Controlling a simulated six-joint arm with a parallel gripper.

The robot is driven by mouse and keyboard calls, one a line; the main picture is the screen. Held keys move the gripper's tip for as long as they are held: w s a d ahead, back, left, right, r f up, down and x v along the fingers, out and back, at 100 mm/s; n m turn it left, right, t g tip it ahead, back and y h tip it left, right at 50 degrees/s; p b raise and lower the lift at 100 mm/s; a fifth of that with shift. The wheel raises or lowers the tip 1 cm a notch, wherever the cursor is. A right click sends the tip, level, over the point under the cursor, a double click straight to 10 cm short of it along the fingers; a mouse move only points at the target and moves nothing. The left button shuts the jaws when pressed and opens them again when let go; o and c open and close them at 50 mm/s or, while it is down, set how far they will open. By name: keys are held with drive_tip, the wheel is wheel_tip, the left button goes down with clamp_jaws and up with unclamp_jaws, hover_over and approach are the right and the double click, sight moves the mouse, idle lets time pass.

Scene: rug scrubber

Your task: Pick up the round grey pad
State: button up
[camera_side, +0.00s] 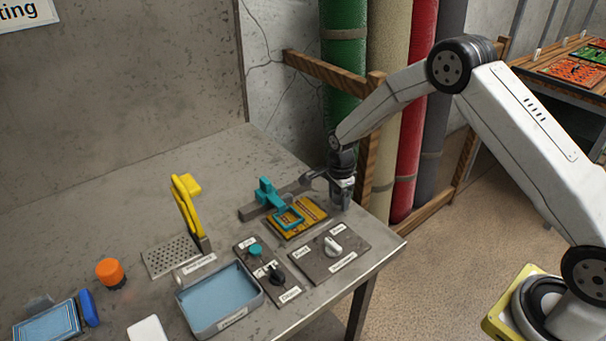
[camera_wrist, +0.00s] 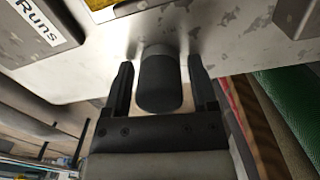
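A dark grey round, cylindrical piece (camera_wrist: 160,85), which looks like the grey pad, stands at the table's edge in the wrist view. My gripper (camera_wrist: 160,70) is open, with one black finger on each side of this piece. A narrow gap shows between the piece and each finger, so I see no grip on it. In the side view my gripper (camera_side: 341,190) points down at the right back part of the table. There it largely hides the piece, and its lower face cannot be seen.
A teal clamp (camera_side: 268,192) over a yellow plate (camera_side: 312,212) is close to the left of my gripper. A knob panel (camera_side: 325,256) lies in front. Rolled rugs (camera_side: 400,150) stand behind.

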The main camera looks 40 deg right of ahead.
clamp_jaws()
drive_tip(key=shift+r, duration=0.15)
drive_tip(key=shift+r, duration=0.75)
drive_tip(key=s+r, duration=1.1)
drive_tip(key=s, duration=0.3)
drive_tip(key=shift+a+r, duration=0.15)
drive_tip(key=shift+a, duration=0.25)
